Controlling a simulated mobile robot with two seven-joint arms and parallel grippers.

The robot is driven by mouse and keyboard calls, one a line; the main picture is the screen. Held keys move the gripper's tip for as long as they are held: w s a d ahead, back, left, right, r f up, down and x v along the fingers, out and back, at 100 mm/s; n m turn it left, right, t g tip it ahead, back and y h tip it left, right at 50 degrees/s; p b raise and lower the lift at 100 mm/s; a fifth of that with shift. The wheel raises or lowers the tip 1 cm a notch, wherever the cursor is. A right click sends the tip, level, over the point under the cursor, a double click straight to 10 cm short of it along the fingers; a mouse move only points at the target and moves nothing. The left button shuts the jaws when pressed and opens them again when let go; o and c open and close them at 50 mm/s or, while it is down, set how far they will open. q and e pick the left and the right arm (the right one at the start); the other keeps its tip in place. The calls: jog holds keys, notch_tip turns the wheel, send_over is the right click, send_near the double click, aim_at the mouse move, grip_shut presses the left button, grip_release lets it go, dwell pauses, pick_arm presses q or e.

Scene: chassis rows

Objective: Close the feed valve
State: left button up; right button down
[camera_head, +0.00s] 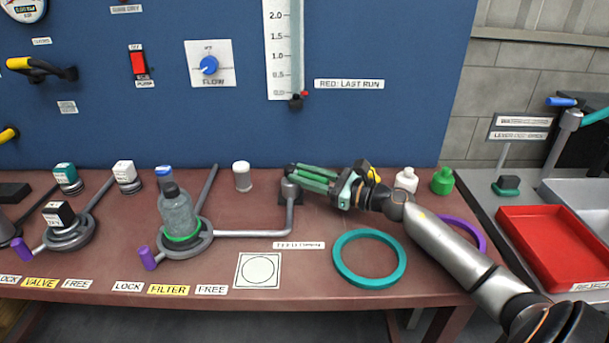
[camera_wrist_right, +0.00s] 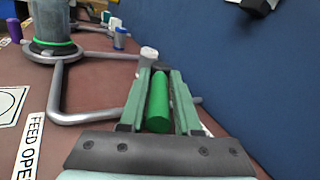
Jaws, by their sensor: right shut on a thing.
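The feed valve (camera_head: 290,188) is a grey post on a dark base at the back of the table, joined to a bent grey pipe (camera_head: 258,234). Its green handle (camera_wrist_right: 158,103) lies between the two fingers of my right gripper in the right wrist view. My right gripper (camera_head: 312,176) is shut on this handle, its fingers pointing left toward the post. In the head view the fingers hide most of the handle. A label by the pipe reads FEED OPEN (camera_wrist_right: 31,146) in the right wrist view. My left gripper is in neither view.
A grey-clear filter bottle (camera_head: 176,212) stands in a ring holder at the pipe's left end. A teal ring (camera_head: 342,268) lies in front of my right arm, with a purple ring (camera_head: 474,230) beyond it. White and green bottles (camera_head: 442,181) stand behind the arm. A blue panel (camera_head: 400,130) rises behind.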

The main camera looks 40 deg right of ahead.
jog(key=c, duration=0.8)
grip_release()
jog(key=shift+w, duration=0.1)
jog(key=shift+o, duration=0.2)
jog(key=shift+s+d+f, duration=0.1)
jog(key=shift+s+d, duration=0.15)
jog(key=shift+s, duration=0.4)
jog(key=v, duration=1.1)
jog(key=shift+d+b, duration=0.1)
jog(key=shift+b, duration=0.2)
